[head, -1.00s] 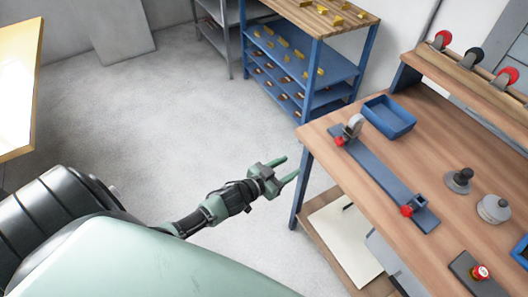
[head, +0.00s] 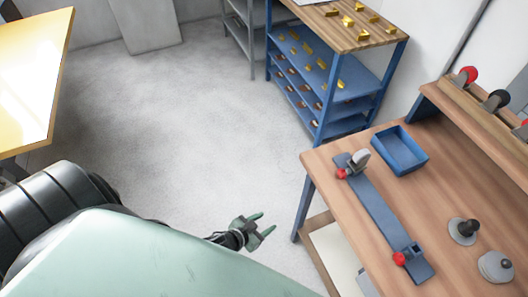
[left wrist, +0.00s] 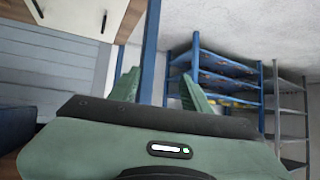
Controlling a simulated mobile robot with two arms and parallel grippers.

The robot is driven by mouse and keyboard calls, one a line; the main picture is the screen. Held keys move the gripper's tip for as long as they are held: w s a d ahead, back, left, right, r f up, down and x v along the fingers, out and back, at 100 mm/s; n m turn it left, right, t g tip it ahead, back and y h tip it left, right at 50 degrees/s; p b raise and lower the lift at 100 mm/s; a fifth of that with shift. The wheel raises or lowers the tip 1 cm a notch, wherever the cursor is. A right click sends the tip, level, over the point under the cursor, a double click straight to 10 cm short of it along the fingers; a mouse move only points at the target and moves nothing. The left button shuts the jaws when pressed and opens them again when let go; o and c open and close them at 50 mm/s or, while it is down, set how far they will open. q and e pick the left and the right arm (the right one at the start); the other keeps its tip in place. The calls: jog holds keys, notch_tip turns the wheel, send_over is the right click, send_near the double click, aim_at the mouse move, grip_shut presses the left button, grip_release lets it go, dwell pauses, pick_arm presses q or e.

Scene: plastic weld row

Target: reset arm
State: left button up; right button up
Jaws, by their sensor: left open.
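My left gripper (head: 259,227) is in the lower middle of the head view, over the floor to the left of the wooden workbench (head: 350,230). Its two green fingers are apart, with nothing between them. In the left wrist view the spread fingers (left wrist: 158,88) also show empty, with a blue post standing beyond them. My right gripper is in neither view.
The bench holds a blue bin (head: 400,150), a blue rail fixture (head: 380,215) with red knobs, and grey round parts (head: 495,266). A blue shelf rack (head: 320,85) with yellow pieces stands behind. A bright-topped table (head: 35,80) is at left. Grey floor between is clear.

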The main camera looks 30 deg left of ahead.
pick_arm(q)
jog(key=shift+s+f, duration=0.1)
jog(key=shift+s, duration=0.1)
dwell(0.4)
jog(key=s+a+f+g+y, duration=0.1)
jog(key=s+f+g, duration=0.2)
jog(key=s+f, duration=0.4)
jog(key=s+a+f+g+y, duration=0.1)
jog(key=s+f+g, duration=0.3)
jog(key=s+f, duration=0.4)
jog(key=s, duration=0.6)
jog(key=shift+s+f+n, duration=0.25)
jog(key=shift+n, duration=0.15)
jog(key=s+g, duration=0.1)
jog(key=s, duration=0.2)
jog(key=s+f, duration=0.1)
jog(key=s, duration=0.2)
jog(key=s+f+g, duration=0.1)
jog(key=s, duration=0.2)
jog(key=shift+d+f+g, duration=0.2)
jog(key=shift+d+g, duration=0.1)
jog(key=shift+c, duration=0.3)
